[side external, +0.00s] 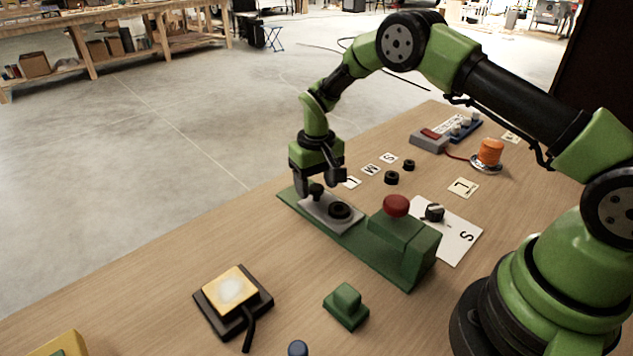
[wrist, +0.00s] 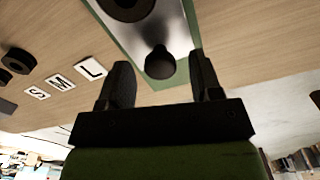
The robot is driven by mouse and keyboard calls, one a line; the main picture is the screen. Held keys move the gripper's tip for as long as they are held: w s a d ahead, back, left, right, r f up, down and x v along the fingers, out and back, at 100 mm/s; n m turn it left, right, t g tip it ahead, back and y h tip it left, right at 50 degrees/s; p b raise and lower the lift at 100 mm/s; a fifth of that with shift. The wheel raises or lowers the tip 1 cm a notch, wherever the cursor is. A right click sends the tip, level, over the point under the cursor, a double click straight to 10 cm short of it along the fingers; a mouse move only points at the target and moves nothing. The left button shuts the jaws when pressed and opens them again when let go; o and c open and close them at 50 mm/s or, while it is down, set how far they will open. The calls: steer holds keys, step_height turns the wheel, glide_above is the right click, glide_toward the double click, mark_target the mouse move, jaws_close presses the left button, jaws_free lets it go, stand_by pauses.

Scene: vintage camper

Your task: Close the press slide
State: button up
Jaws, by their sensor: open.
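The press is a long green base (side external: 376,261) with a green block (side external: 408,248) and a red knob (side external: 396,205) at its near right end. Its grey slide plate (side external: 330,215) sits out toward the far left end, apart from the block. The slide carries a black ring-shaped part (side external: 340,211) and an upright black knob (side external: 316,192). My gripper (side external: 320,186) is open over the slide's outer end, with fingers on either side of the knob. In the wrist view the slide knob (wrist: 160,62) stands between the open fingertips (wrist: 160,72), apart from both.
A lit yellow pad (side external: 232,289) and a small green block (side external: 346,306) lie in front of the press. Letter cards (side external: 371,170), black rings (side external: 392,177), an orange spool (side external: 490,152) and a grey box with a red top (side external: 430,138) lie behind it.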

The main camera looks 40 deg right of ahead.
mark_target(346, 212)
jaws_close()
steer(key=shift+s+f, duration=0.1)
steer(key=shift+s, duration=3.9)
jaws_free()
step_height(346, 212, up, 10)
